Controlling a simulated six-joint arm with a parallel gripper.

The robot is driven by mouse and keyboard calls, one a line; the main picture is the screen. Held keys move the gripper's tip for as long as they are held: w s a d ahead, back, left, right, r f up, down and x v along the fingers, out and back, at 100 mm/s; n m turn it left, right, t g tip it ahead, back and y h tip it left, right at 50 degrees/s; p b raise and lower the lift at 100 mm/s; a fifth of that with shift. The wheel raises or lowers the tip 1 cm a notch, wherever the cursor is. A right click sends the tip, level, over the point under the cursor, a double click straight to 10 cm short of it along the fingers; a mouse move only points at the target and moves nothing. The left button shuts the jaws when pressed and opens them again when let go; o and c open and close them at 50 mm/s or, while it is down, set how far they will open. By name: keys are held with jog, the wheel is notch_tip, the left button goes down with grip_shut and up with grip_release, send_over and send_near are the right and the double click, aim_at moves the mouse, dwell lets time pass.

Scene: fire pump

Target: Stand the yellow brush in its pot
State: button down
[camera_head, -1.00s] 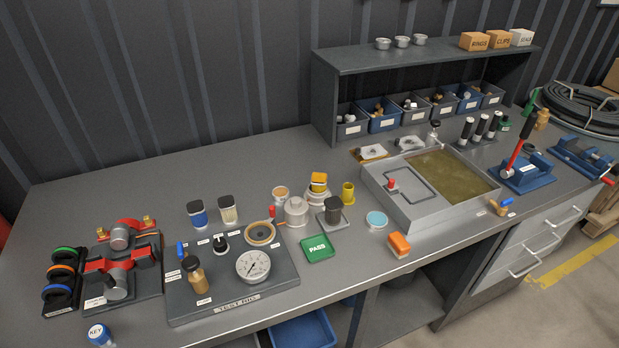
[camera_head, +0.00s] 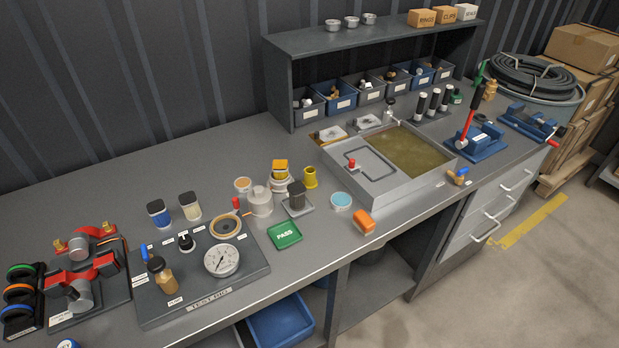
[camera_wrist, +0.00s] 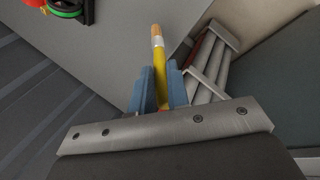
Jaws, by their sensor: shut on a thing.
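My gripper (camera_wrist: 160,88) shows only in the wrist view. Its blue fingers are shut on the yellow brush (camera_wrist: 158,52). The brush's tan tip (camera_wrist: 156,31) points away from the fingers, toward the top of the picture; its other end is hidden between the fingers. In the head view neither my gripper nor the brush shows. A small open yellow pot (camera_head: 310,178) stands on the bench, right of a grey canister (camera_head: 260,201) and behind a dark block on a pad (camera_head: 297,199). It looks empty, but its inside is hard to see.
The test rig board (camera_head: 180,307) with a gauge (camera_head: 221,260) lies left of the pot. A shelf (camera_head: 370,35) stands behind.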

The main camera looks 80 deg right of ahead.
dwell(0.4)
jog(key=s+d+r+m, duration=0.1)
jog(key=d+r+m, duration=0.15)
jog(key=d, duration=1.25)
jog(key=s+d+r+m+y, duration=0.1)
jog(key=s+d+m, duration=0.2)
jog(key=s+d, duration=0.55)
jog(key=s+d+r+m+g, duration=0.1)
jog(key=s+d+m, duration=0.2)
jog(key=d, duration=1.1)
jog(key=s+d+r+m+y, duration=0.1)
jog(key=s+d+m, duration=0.1)
jog(key=s+d, duration=0.65)
jog(key=s+d+r+m, duration=0.2)
jog(key=s+d+m, duration=0.1)
jog(key=s+d, duration=0.65)
jog(key=s+d+r+m, duration=0.2)
jog(key=s+d+m, duration=0.1)
jog(key=s+d, duration=0.7)
jog(key=s+d+r+m+h, duration=0.1)
jog(key=s+d+r+m, duration=0.1)
jog(key=s, duration=1.1)
jog(key=s+d+r+m, duration=0.1)
jog(key=s+d+m, duration=0.2)
jog(key=s, duration=0.9)
notch_tip(320, 180, down, 11)
jog(key=shift+a+r+g, duration=0.15)
jog(key=shift+a+g, duration=0.1)
jog(key=shift+g, duration=0.15)
